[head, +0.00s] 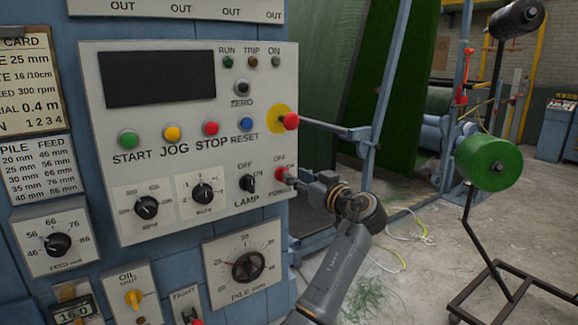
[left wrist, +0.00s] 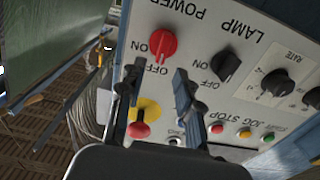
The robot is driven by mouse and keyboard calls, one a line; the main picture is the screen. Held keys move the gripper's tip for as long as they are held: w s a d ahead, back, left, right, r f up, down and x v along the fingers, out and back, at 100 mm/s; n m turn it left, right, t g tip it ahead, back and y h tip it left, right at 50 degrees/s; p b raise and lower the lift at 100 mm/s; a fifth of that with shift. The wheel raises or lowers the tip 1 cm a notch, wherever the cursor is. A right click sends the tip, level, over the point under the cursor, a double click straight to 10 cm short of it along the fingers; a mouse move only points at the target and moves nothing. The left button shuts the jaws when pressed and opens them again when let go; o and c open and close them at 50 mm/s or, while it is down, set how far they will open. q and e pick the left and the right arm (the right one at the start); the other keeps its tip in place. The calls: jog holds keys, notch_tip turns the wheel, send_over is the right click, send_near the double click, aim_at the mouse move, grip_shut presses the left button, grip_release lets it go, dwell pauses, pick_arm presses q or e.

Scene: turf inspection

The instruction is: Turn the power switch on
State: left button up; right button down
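The power switch is a red rotary knob on the light grey control panel. In the head view the power switch (head: 281,174) is at the panel's lower right, partly hidden by my left gripper (head: 296,181). In the left wrist view, upside down, the power switch (left wrist: 163,43) shows whole, with OFF and ON labels beside it. Its grip bar looks lined up toward OFF. My left gripper (left wrist: 154,82) is open, its two fingers apart on either side of the line to the knob. The knob appears just beyond the fingertips; contact cannot be told. My right gripper is not in view.
The black lamp switch (head: 247,183) is close left of the power switch. A red mushroom button on a yellow disc (head: 291,121) sticks out above it. A metal bar (head: 330,128) runs right of the panel. A green spool (head: 482,161) stands farther right.

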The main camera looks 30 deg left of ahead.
aim_at(288, 171)
pick_arm(q)
jog(key=shift+p+x, duration=0.55)
jog(key=shift+x, duration=1.65)
jog(key=shift+c, duration=0.2)
grip_shut()
